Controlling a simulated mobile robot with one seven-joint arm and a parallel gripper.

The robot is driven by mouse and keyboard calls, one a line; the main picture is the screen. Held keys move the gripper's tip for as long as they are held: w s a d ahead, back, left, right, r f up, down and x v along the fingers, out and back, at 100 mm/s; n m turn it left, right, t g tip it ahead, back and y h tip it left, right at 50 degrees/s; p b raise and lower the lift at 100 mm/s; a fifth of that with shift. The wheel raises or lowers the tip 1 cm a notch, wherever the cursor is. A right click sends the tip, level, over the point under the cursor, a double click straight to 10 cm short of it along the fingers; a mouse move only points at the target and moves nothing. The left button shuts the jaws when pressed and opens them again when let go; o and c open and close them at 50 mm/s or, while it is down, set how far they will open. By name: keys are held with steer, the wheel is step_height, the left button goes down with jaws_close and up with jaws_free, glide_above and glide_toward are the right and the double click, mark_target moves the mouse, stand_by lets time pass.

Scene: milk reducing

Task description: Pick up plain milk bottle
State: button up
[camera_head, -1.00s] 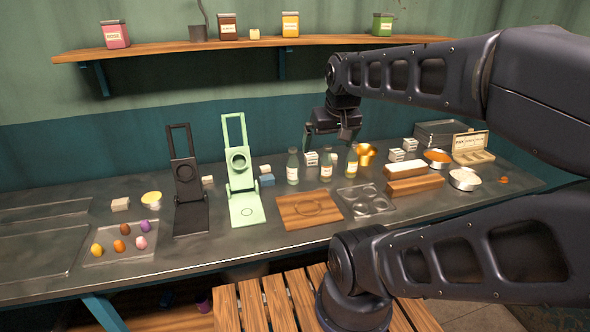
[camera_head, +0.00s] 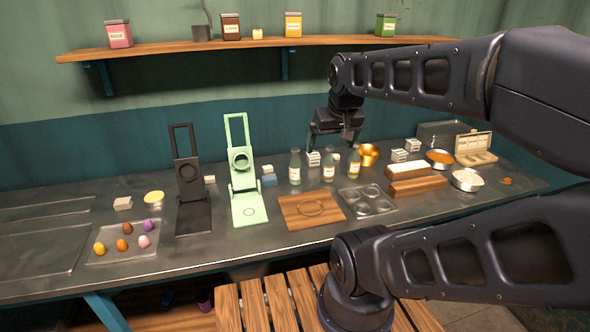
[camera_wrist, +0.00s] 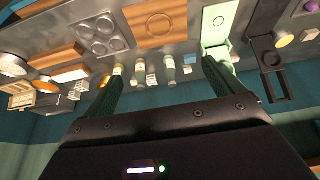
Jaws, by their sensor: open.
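Three small bottles stand in a row on the metal counter: a left bottle (camera_head: 295,168), a middle bottle (camera_head: 329,168) and a right bottle (camera_head: 354,162). All have pale labels; the right one shows a yellowish band. I cannot read which is the plain milk. My gripper (camera_head: 334,137) is open and empty, above and behind the row. In the wrist view the picture is upside down, and my gripper (camera_wrist: 163,74) has its fingers spread with the left bottle (camera_wrist: 169,70) and middle bottle (camera_wrist: 140,72) between them; the right bottle (camera_wrist: 116,74) is near one fingertip.
A wooden board (camera_head: 297,224) and a clear tray with round wells (camera_head: 368,208) lie in front of the bottles. A green press (camera_head: 243,185) stands left, a copper cup (camera_head: 368,151) right. Small white boxes sit close behind the bottles. A wooden shelf (camera_head: 260,43) hangs above.

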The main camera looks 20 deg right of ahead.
mark_target(294, 154)
steer(key=c, duration=0.7)
steer(key=shift+f, duration=0.1)
steer(key=w+d+f+n+g+h, duration=0.2)
steer(key=w+d+f+n+h, duration=0.1)
steer(key=w+f+n+h, duration=0.3)
steer(key=w+d+f+n+g+h, duration=0.2)
steer(key=w+d+f+n+h, duration=0.25)
steer(key=w+n, duration=0.2)
steer(key=w+a+f+n+t+h, duration=0.1)
steer(key=w+a+f+n+t, duration=0.45)
steer(key=w+a+n, duration=0.2)
steer(key=w+a+f+n+t+h, duration=0.1)
steer(key=w+a+f+n+t, duration=0.5)
steer(key=w, duration=0.3)
steer(key=shift+n, duration=0.5)
steer(key=x, duration=0.2)
steer(key=r+x, duration=0.1)
steer(key=x, duration=0.1)
steer(key=shift+w+d, duration=0.3)
steer(key=shift+x, duration=2.8)
